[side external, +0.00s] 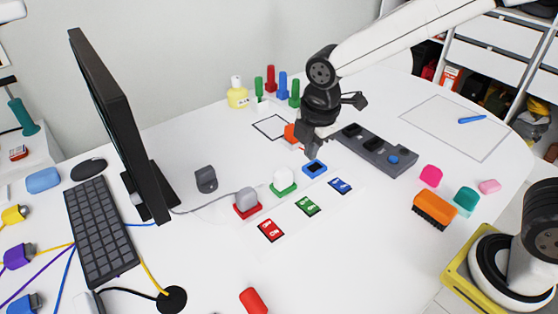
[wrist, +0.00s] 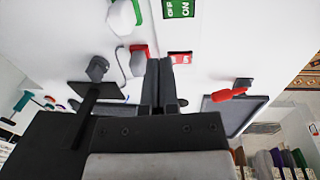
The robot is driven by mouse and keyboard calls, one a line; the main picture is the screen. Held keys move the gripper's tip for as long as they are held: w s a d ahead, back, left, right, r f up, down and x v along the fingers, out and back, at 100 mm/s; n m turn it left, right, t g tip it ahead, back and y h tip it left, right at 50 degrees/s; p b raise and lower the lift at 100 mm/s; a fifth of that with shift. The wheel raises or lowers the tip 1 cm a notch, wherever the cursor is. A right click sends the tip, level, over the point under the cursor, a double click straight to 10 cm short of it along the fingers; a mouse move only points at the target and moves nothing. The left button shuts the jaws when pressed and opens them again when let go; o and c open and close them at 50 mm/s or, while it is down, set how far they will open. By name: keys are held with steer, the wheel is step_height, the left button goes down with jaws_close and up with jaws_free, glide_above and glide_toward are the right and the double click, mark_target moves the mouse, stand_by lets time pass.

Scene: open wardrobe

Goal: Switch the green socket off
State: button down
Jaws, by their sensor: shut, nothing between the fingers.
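My gripper (side external: 312,150) points down with its fingers together, above the table near the blue socket (side external: 314,168). Its shut fingers also show in the wrist view (wrist: 165,62). The green socket (side external: 283,189) has a white rounded plug on it; in the wrist view its green edge (wrist: 138,12) shows at the top. The green switch card (side external: 307,206) lies on the table in front of the green socket. In the wrist view the green card (wrist: 180,8) is cut off at the top edge and shows OFF and ON lettering. The gripper is apart from this card.
The red socket (side external: 247,211) with a grey plug and the red card (side external: 271,230) stand left of the green ones. The blue card (side external: 340,186) is on the right. A monitor (side external: 120,115) stands left.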

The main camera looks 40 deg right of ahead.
steer(key=shift+w+r, duration=0.1)
steer(key=shift+r, duration=0.6)
steer(key=s+d+f+m, duration=0.3)
steer(key=s+d+m, duration=0.2)
steer(key=m, duration=0.4)
steer(key=s+d+f+m+t, duration=0.1)
steer(key=s+d+f+m, duration=0.3)
steer(key=m, duration=0.5)
steer(key=shift+s+d+f, duration=0.15)
steer(key=shift+s+d, duration=0.4)
steer(key=shift+d, duration=0.25)
